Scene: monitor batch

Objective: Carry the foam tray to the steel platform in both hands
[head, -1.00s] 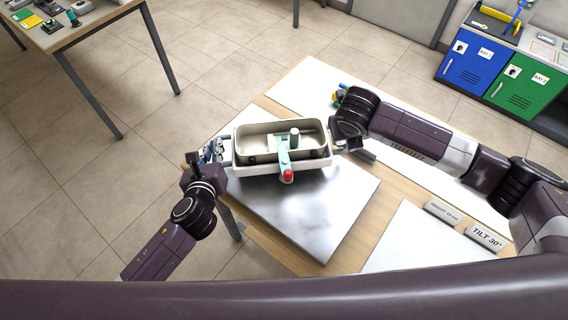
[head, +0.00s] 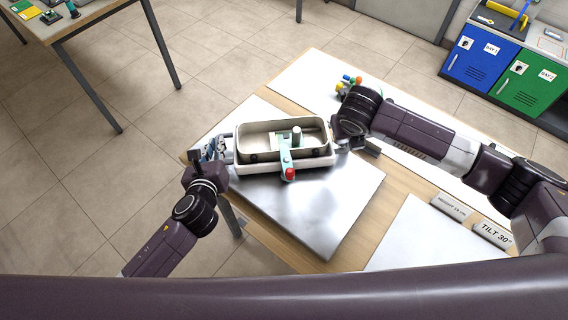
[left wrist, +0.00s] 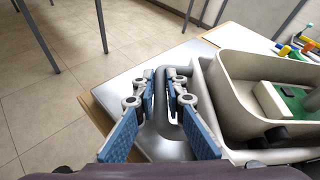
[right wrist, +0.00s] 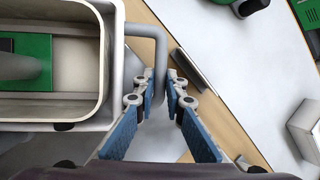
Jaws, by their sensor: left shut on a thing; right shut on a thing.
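The foam tray (head: 243,162) is a pale open tray with a deep beige inner bin. A green board with a grey cylinder lies inside it, and a teal bar with a red end crosses its near wall. The tray is over the steel platform (head: 320,215); I cannot tell whether it touches. My left gripper (head: 217,152) is shut on the tray's left handle, a grey bar that shows in the left wrist view (left wrist: 172,100). My right gripper (right wrist: 165,82) is shut on the right handle. In the head view my right wrist partly hides that end.
A wooden table (head: 268,238) carries the platform and white panels. Signs reading TILT 30° (head: 492,235) and a height stand at right. Small coloured parts (head: 350,82) lie behind my right wrist. Blue (head: 482,57) and green (head: 522,88) lockers stand far right; another table (head: 75,28) is upper left.

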